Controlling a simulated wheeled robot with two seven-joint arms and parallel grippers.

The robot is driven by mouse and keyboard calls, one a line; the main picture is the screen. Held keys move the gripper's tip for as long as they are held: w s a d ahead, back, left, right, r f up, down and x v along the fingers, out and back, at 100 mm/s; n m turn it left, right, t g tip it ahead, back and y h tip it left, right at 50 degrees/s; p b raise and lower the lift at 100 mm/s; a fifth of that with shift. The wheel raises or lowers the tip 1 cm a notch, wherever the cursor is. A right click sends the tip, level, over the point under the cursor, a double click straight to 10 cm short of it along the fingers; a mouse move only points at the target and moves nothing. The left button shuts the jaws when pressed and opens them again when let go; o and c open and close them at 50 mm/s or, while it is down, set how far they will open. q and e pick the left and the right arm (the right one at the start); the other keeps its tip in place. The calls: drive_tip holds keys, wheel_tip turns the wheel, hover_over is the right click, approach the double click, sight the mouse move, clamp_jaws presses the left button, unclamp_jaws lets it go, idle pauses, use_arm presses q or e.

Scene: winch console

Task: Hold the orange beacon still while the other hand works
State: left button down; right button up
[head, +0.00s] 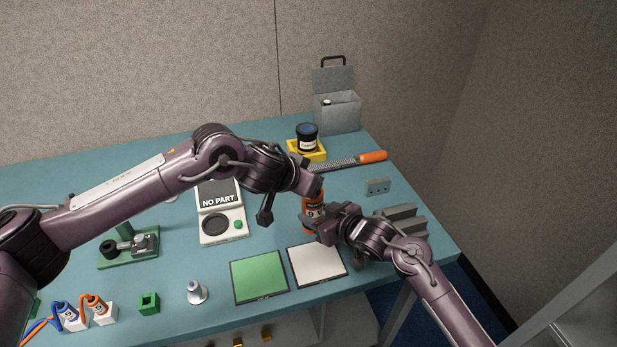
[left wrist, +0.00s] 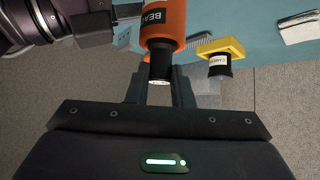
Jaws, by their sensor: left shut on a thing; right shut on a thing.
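The orange beacon (head: 313,212) stands upright over the right part of the table, between my two grippers. It also shows in the left wrist view (left wrist: 163,22), with part of its label and its dark end. My left gripper (head: 314,188) is shut on the dark upper end, which lies between its fingers (left wrist: 159,85) in the left wrist view. My right gripper (head: 322,228) is shut on the orange body lower down, from the right. The beacon's lower end is partly hidden by the right gripper, so I cannot tell whether it touches the table.
A white pad (head: 318,263) and a green pad (head: 259,277) lie in front. A scale marked NO PART (head: 221,212) stands left. Behind are a dark jar (head: 307,138) on a yellow block (head: 318,155), an orange-handled file (head: 372,156) and a grey box (head: 338,113).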

use_arm(q)
drive_tip(key=shift+f, duration=0.15)
drive_tip(key=c, duration=1.2)
unclamp_jaws()
drive_tip(key=shift+s, duration=0.1)
drive_tip(key=v, duration=1.1)
drive_tip(key=shift+s+a+r, duration=0.2)
drive_tip(key=shift+s+r, duration=0.05)
drive_tip(key=shift+r, duration=0.05)
use_arm(e)
drive_tip(key=o, duration=1.2)
